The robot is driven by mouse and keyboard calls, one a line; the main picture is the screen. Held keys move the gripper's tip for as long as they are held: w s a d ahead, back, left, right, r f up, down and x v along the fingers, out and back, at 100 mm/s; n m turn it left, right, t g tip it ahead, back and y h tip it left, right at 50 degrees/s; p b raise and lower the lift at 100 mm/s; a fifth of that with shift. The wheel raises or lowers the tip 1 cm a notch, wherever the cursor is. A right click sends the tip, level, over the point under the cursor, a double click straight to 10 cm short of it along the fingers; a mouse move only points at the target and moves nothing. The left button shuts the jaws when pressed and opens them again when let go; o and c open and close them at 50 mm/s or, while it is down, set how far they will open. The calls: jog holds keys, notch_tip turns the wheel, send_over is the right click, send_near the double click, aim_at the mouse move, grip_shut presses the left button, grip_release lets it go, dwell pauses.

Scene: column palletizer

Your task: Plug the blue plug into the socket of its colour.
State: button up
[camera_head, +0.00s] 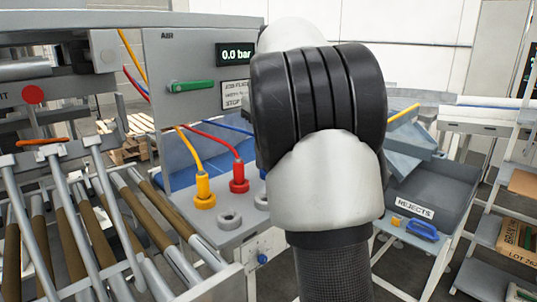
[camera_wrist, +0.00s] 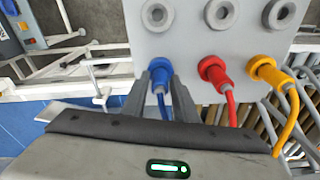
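The blue plug (camera_wrist: 157,73) stands on the grey panel (camera_wrist: 190,42), at the left of a row with the red and yellow plugs. In the head view only a blue sliver shows beside my arm. My gripper (camera_wrist: 162,82) has its two grey fingers on either side of the blue plug's lower body and cable. Whether they press on it I cannot tell. Three grey ring sockets (camera_wrist: 157,15) (camera_wrist: 220,14) (camera_wrist: 285,14) lie in a row behind the plugs in the wrist view. They look empty, and no colour marking shows on them.
The red plug (camera_head: 239,177) and the yellow plug (camera_head: 203,188) stand close by with cables trailing. A box with a green lever (camera_head: 190,87) and a 0.0 bar display stands behind. Rollers (camera_head: 100,230) lie left; a rejects bin (camera_head: 430,190) is right.

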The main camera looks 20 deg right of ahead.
jog(key=shift+o, duration=1.2)
notch_tip(320, 180, up, 12)
jog(key=s+f+p, duration=0.1)
jog(key=p, duration=0.2)
jog(key=s+a+m+t, duration=0.1)
jog(key=s+a, duration=0.3)
jog(key=s, duration=0.3)
jog(key=s+a+f+t, duration=0.1)
jog(key=s+a+f, duration=0.4)
jog(key=s+f, duration=0.3)
jog(key=s+a+f+t, duration=0.2)
jog(key=s+a+f, duration=0.3)
jog(key=s+f, duration=0.4)
jog(key=shift+s+a+f, duration=0.15)
jog(key=shift+s+a, duration=0.05)
jog(key=shift+s, duration=0.1)
